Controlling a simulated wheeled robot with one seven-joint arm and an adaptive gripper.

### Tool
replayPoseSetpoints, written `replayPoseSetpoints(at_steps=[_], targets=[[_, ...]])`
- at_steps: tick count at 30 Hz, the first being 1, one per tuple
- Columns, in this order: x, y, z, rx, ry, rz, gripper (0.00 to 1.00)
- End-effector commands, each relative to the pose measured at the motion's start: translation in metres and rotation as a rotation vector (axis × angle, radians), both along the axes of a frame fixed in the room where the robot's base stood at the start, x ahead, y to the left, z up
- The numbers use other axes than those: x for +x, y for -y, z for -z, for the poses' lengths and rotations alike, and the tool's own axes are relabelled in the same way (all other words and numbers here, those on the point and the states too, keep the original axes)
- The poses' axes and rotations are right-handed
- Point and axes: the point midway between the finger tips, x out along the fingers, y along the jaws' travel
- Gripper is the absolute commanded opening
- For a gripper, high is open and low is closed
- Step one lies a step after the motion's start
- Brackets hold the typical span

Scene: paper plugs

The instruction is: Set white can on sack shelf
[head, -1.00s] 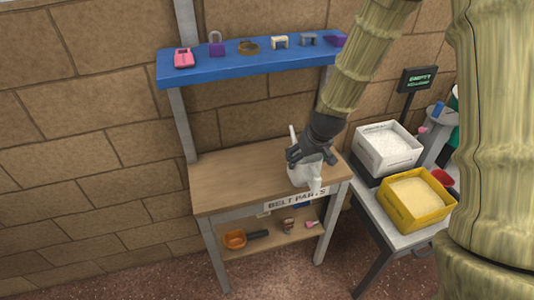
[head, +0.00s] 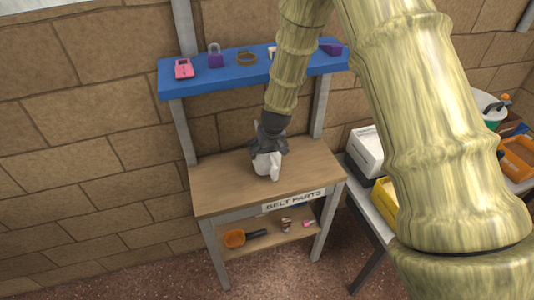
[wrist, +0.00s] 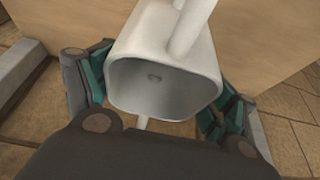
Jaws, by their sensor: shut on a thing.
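The white can (head: 267,164) is in my gripper (head: 269,148), over the middle of the wooden bench top in the head view. I cannot tell whether its base touches the wood. In the wrist view the white can (wrist: 160,82) shows its open, rounded-square mouth, with a white tube-like part rising at the top. The teal-padded fingers of my gripper (wrist: 158,97) are on both sides of it. No shelf marked for sacks shows; the bench (head: 225,182) carries a "BELT PARTS" label (head: 293,200).
A blue shelf (head: 205,82) above the bench holds padlocks and small parts. At right, a side table holds a white box (head: 366,152) and a yellow box (head: 386,198), partly hidden by my arm.

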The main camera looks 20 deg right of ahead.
Motion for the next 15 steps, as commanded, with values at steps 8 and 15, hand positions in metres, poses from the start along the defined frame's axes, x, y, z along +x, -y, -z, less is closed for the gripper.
replayPoseSetpoints(at_steps=[8,15], targets=[[-0.001,0.001,0.024,0.002,-0.002,0.001,0.54],[0.000,0.000,0.030,0.000,0.000,0.000,0.54]])
